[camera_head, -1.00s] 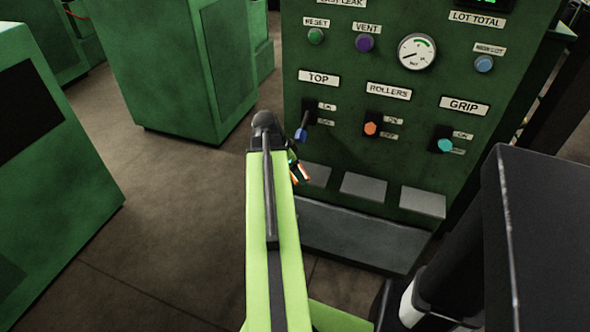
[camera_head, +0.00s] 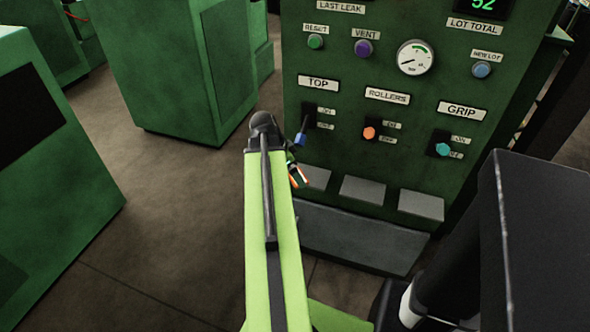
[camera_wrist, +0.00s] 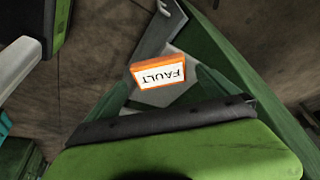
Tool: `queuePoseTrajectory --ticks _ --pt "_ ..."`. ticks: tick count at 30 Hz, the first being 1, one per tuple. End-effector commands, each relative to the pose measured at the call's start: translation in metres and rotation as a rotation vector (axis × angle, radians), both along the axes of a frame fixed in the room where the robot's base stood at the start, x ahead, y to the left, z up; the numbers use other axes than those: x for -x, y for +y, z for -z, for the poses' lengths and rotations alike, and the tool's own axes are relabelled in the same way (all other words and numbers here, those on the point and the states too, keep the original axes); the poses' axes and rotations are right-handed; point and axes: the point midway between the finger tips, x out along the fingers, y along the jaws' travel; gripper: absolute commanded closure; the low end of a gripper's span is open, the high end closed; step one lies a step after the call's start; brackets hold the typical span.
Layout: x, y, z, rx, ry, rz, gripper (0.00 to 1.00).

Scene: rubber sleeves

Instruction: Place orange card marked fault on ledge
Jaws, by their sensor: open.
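The orange card (camera_wrist: 157,73) with a white face marked FAULT shows in the wrist view, its text upside down. A light grey surface lies behind and below it; I cannot tell whether the card touches it. In the head view my gripper (camera_head: 298,173) is small and partly hidden behind my arm's end, with small orange and white marks at its tip. It is open, close to the left one of the three grey sloped ledges (camera_head: 362,190) on the green machine's front. I cannot tell which ledge the task means.
Above the ledges, the green panel (camera_head: 345,165) carries TOP, ROLLERS and GRIP switches, with the blue-tipped TOP lever (camera_head: 300,139) just above my gripper. A wider grey shelf (camera_head: 350,240) sits lower. Green cabinets (camera_head: 165,65) stand left; the brown floor (camera_head: 150,220) between is clear.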

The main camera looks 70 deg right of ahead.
Motion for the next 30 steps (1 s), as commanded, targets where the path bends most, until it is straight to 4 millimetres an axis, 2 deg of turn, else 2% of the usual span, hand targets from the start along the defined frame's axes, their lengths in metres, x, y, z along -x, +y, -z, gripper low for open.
queuePoseTrajectory --ticks 1,9,12,16,26,28,29,30 --pt "-0.002 0.003 -0.018 0.000 0.000 -0.001 0.02" --pt "-0.018 0.021 -0.077 0.000 0.000 -0.002 0.02" --pt "-0.023 0.026 -0.092 0.000 0.000 -0.001 0.02" --pt "-0.026 0.030 -0.099 0.000 0.000 -0.001 0.02" --pt "-0.030 0.032 -0.096 -0.003 0.000 -0.013 0.02" --pt "-0.049 0.043 -0.095 -0.022 0.004 -0.082 0.02" --pt "-0.063 0.053 -0.094 -0.037 0.006 -0.138 0.02" --pt "-0.087 0.071 -0.092 -0.062 0.012 -0.238 0.02"
